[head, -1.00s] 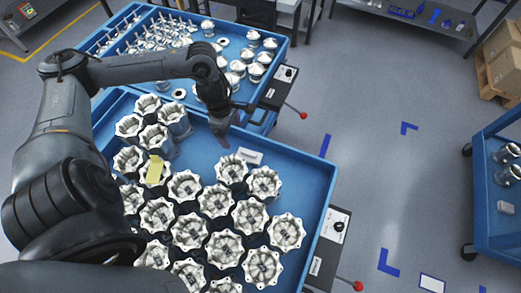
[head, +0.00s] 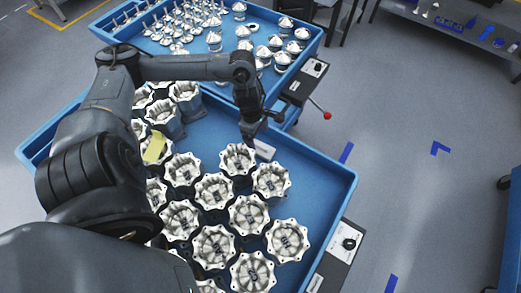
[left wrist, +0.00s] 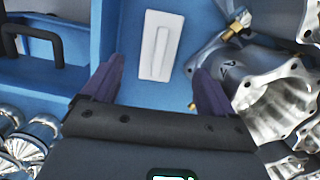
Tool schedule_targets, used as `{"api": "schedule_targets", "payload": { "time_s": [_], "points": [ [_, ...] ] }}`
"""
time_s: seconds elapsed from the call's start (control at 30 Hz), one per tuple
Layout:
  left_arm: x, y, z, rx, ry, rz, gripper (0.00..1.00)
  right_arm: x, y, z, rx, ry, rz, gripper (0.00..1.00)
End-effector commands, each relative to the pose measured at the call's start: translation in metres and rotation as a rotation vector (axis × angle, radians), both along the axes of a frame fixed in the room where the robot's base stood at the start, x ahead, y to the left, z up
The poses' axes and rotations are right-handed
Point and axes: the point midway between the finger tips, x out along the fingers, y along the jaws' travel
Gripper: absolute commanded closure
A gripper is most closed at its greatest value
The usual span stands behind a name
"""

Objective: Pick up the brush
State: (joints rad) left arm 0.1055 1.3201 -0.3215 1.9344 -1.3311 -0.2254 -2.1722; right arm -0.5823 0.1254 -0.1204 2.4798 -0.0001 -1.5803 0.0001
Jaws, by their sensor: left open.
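A white rectangular piece with a raised bar along its middle, which looks like the brush (head: 264,149), lies on the blue tray floor by the inner right wall, beside the housings. It also shows in the left wrist view (left wrist: 160,45), lying between and beyond the fingertips. My left gripper (head: 250,137) is just to its left and above it in the head view, partly near its end. In the left wrist view the two dark purple fingers (left wrist: 157,80) are apart with nothing between them. My right gripper is not in view.
Silver machined housings (head: 214,190) stand close together in the blue tray (head: 318,172), one just right of the fingers in the wrist view. A yellow piece (head: 154,148) lies on a housing. A second blue cart (head: 222,66) with smaller parts stands behind.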

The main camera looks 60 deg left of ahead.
Motion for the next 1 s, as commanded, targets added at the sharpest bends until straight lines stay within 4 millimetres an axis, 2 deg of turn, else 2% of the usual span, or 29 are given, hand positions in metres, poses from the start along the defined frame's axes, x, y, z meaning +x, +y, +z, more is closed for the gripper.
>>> {"api": "schedule_targets", "payload": {
  "time_s": [0.1, 0.43, 0.7, 1.0],
  "points": [
    [0.001, -0.003, -0.017, -0.002, 0.001, 0.002, 0.13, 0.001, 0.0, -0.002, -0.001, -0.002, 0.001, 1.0],
    [0.003, -0.005, -0.037, -0.003, 0.002, 0.001, 0.13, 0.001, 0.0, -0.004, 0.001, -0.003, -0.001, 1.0],
    [0.007, -0.01, -0.07, -0.003, 0.002, 0.002, 0.13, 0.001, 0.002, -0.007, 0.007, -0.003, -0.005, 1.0],
    [0.008, -0.01, -0.079, 0.001, 0.001, 0.0, 0.13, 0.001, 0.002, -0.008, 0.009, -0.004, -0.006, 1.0]
  ]
}}
